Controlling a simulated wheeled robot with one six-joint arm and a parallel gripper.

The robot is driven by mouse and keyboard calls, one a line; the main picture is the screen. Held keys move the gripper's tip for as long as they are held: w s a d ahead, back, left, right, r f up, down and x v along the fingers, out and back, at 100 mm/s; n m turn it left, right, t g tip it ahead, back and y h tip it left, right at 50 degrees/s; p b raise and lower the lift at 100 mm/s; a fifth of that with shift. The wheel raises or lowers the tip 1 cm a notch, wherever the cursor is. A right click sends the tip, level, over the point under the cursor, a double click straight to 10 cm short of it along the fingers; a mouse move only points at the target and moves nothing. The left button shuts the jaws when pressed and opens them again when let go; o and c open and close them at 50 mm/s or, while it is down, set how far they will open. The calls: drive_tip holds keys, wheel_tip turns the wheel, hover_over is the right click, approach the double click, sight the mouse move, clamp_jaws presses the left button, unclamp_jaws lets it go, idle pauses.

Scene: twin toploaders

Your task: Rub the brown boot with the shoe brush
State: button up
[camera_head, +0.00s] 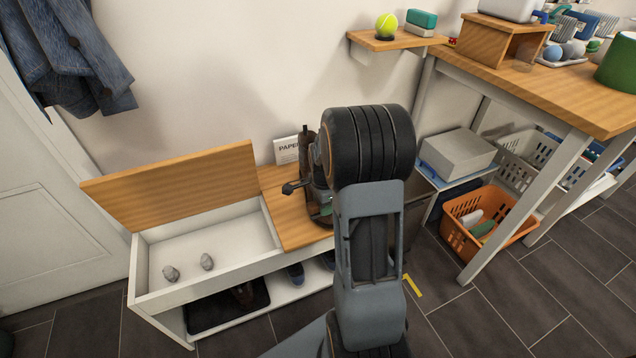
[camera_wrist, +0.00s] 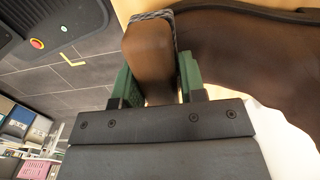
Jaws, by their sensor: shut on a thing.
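My gripper (camera_wrist: 156,80) has green fingers closed on both sides of the shoe brush (camera_wrist: 150,52), a brown block with a grey bristle edge at its far end. The brown boot (camera_wrist: 245,50) is dark leather and fills the upper right of the wrist view, right beside the brush. I cannot tell whether bristles and boot touch. In the head view, part of the boot (camera_head: 307,147) shows upright on the bench's wooden top, left of my arm. My arm hides most of the gripper, brush and boot there.
The bench (camera_head: 285,215) has its left lid (camera_head: 175,185) raised over a white compartment holding two small grey things. Shoes sit on the shelf below. To the right are an orange basket (camera_head: 490,225) and a wooden table (camera_head: 540,85).

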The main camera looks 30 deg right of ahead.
drive_tip(key=shift+a, duration=0.5)
drive_tip(key=shift+w+r+p, duration=0.15)
drive_tip(key=shift+r+p, duration=0.2)
drive_tip(key=shift+p, duration=0.2)
wheel_tip(320, 180, up, 2)
drive_tip(key=shift+d+r+p, duration=0.1)
drive_tip(key=shift+p, duration=0.3)
drive_tip(key=shift+r+p, duration=2.3)
drive_tip(key=shift+r, duration=0.35)
